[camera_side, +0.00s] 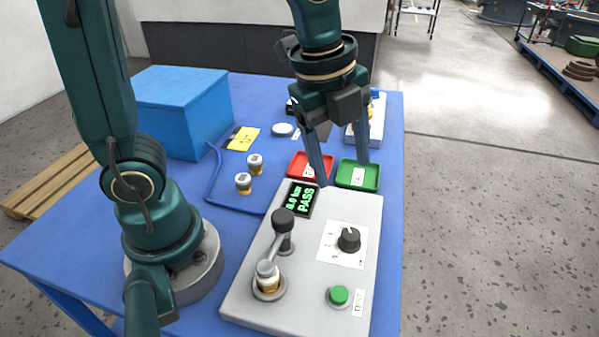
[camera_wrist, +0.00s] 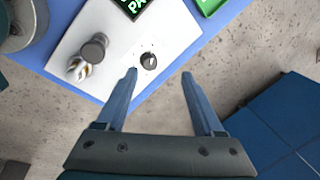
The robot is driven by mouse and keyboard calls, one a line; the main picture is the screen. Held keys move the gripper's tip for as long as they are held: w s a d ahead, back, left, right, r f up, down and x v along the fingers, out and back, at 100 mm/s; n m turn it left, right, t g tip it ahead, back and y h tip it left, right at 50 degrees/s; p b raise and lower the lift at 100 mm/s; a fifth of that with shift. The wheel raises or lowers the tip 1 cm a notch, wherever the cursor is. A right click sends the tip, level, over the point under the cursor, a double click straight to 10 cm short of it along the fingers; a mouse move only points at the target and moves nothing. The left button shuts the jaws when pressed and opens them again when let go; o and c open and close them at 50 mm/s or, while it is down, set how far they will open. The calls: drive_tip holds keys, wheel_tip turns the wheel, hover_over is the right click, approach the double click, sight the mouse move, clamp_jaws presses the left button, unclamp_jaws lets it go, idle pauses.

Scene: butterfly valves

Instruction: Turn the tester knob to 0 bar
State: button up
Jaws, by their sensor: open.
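The tester (camera_side: 300,300) is a grey box at the front of the blue table. Its black knob (camera_side: 349,240) sits on a white dial plate on the right side of the top; the knob also shows in the wrist view (camera_wrist: 148,60). The display (camera_side: 300,199) reads "PASS" in green, with a bar figure above it. A valve (camera_side: 268,276) sits in the tester's round seat beside a clamp lever with a black ball (camera_side: 283,222). My gripper (camera_side: 342,172) is open and empty, above and behind the tester, apart from the knob.
A red tray (camera_side: 311,168) and a green tray (camera_side: 357,175) lie behind the tester. Two valves (camera_side: 255,164) stand left of them near a blue hose. A green button (camera_side: 338,296) is in front of the knob. A blue box (camera_side: 180,110) stands back left.

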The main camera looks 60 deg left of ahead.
sight(351, 234)
drive_tip(key=d+f+m, duration=0.1)
drive_tip(key=w+f+m+g, duration=0.1)
drive_tip(key=f, duration=0.1)
drive_tip(key=d+f+m+g, duration=0.1)
drive_tip(key=f, duration=0.1)
drive_tip(key=shift+w+d, duration=0.3)
drive_tip(key=shift+g, duration=0.3)
drive_tip(key=f, duration=0.5)
drive_tip(key=shift+s+d+f, duration=0.25)
drive_tip(key=shift+s+d, duration=0.05)
drive_tip(key=shift+s, duration=0.05)
drive_tip(key=shift+f, duration=0.7)
clamp_jaws()
